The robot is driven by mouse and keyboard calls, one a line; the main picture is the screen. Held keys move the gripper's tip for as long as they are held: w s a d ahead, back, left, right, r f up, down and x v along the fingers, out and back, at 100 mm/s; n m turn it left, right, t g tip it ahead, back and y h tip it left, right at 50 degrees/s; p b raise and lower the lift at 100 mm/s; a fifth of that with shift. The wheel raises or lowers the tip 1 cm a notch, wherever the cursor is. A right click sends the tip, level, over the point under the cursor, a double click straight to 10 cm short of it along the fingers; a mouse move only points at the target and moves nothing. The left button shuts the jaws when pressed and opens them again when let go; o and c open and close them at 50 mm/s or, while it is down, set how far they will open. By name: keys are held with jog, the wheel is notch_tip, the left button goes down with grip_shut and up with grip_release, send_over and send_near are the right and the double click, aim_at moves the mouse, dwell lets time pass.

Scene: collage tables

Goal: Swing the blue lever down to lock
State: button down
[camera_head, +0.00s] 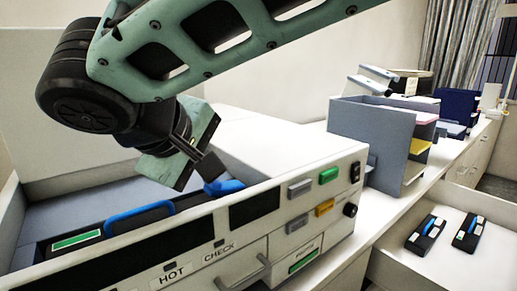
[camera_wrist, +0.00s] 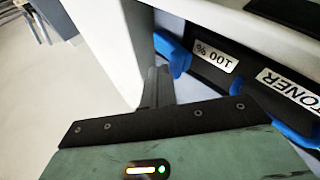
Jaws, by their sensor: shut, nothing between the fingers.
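The blue lever (camera_head: 224,186) shows as a small blue piece at the right end of the open printer bay, just below my fingertips. In the wrist view the blue lever (camera_wrist: 173,53) is beside the "100 %" label, just right of the fingertips. My gripper (camera_head: 208,166) is shut and empty, pointing down into the bay; its closed fingers (camera_wrist: 157,88) also show in the wrist view. The fingers look very close to the lever; I cannot tell whether they touch. A black toner cartridge (camera_wrist: 265,68) with blue parts lies in the bay; its blue handle (camera_head: 138,216) is left of the lever.
The white printer (camera_head: 290,145) has a front panel with coloured buttons and HOT and CHECK labels. The bay walls are close around my gripper. A grey paper sorter (camera_head: 358,140) stands to the right. An open drawer (camera_head: 480,205) at lower right holds two black items.

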jog(key=shift+f, duration=0.1)
jog(key=shift+w+d+f+b, duration=0.3)
jog(key=shift+w+d+b, duration=0.05)
jog(key=shift+d+b, duration=0.2)
